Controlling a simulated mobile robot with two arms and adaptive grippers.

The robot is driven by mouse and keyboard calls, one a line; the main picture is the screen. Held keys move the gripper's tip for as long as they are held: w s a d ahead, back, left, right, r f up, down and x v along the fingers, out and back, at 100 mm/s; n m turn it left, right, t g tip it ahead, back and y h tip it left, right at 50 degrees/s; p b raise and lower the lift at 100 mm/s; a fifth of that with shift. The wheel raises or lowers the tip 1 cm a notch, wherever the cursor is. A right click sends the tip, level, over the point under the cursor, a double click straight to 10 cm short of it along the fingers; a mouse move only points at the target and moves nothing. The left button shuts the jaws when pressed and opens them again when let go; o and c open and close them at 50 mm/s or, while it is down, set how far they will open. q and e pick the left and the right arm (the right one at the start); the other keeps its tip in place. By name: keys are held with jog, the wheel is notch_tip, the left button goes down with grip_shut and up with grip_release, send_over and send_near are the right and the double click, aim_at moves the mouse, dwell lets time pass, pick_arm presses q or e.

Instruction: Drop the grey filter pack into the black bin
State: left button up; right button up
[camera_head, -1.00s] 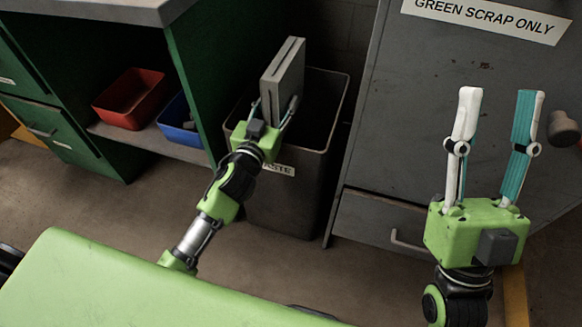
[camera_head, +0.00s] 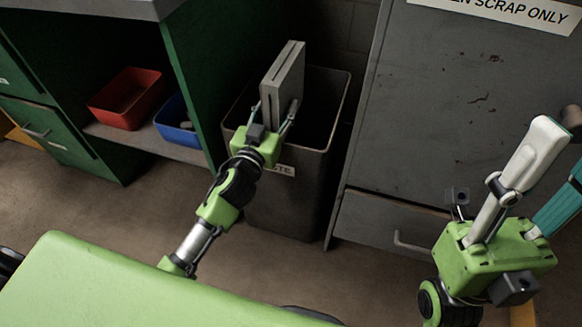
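The grey filter pack (camera_head: 284,78) is a flat upright slab, held over the opening of the black bin (camera_head: 287,205). My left gripper (camera_head: 272,112) is shut on its lower part, one finger at each side. The bin stands on the floor with a partly covered white label; its inside is dark and its floor is hidden. My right gripper (camera_head: 555,165) is at the right edge, fingers apart with nothing between them; one finger is cut off by the picture edge.
A green workbench (camera_head: 190,60) stands left of the bin, with a red tray (camera_head: 127,98) and a blue tray (camera_head: 178,122) on its low shelf. A grey cabinet (camera_head: 440,110) with a scrap sign (camera_head: 505,10) and a drawer stands right of the bin.

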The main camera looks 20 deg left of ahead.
aim_at(276, 74)
pick_arm(q)
jog(key=shift+r, duration=0.35)
jog(key=o, duration=1.8)
jog(key=shift+f, duration=0.1)
jog(key=shift+f, duration=0.1)
jog(key=shift+f, duration=0.2)
notch_tip(276, 74, up, 10)
jog(key=shift+r, duration=0.25)
